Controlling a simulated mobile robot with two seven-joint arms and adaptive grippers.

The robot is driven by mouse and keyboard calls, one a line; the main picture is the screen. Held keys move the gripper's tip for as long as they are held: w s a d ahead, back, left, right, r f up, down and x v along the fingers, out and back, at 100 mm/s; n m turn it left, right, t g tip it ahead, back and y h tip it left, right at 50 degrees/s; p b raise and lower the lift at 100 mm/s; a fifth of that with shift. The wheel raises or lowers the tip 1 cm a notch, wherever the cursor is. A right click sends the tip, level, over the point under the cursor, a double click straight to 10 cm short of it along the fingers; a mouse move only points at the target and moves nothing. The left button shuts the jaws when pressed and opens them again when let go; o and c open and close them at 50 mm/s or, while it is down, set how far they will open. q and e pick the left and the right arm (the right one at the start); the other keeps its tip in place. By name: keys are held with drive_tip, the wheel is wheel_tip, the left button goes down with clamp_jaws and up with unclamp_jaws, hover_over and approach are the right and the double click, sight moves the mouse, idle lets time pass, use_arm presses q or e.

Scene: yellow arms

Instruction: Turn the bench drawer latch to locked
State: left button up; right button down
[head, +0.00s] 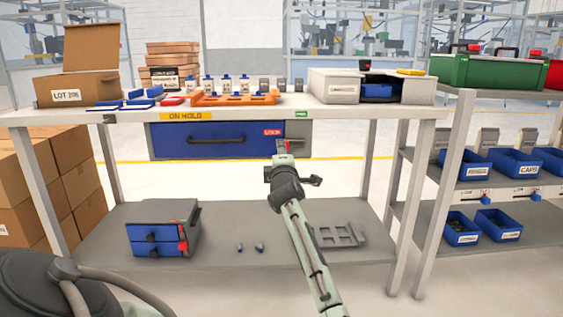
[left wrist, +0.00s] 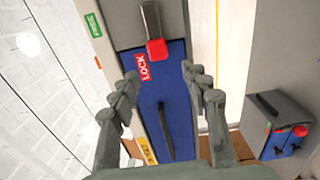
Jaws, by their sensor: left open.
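The bench drawer (head: 215,141) has a blue front and a dark bar handle (left wrist: 165,125). The latch is a grey lever (left wrist: 151,20) with a red end (left wrist: 156,49). That red end lies beside the red LOCK label (left wrist: 142,68). A green FREE label (left wrist: 93,25) is on the bench edge, farther from the red end. My left gripper (left wrist: 158,72) is open in front of the drawer, its two fingers on either side of the red end in the wrist view, with nothing visibly held. In the head view its arm partly hides the latch. My right gripper is not in view.
The benchtop (head: 150,113) holds an orange rack (head: 235,99), boxes and small parts. The lower shelf (head: 215,250) holds a small blue-fronted drawer unit (head: 160,230) and a grey tray (head: 338,236). A shelf unit with blue bins (head: 515,163) stands at the right.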

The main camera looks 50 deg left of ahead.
use_arm(q)
drive_tip(key=v, duration=0.5)
drive_tip(key=shift+s+d, duration=0.1)
idle(0.5)
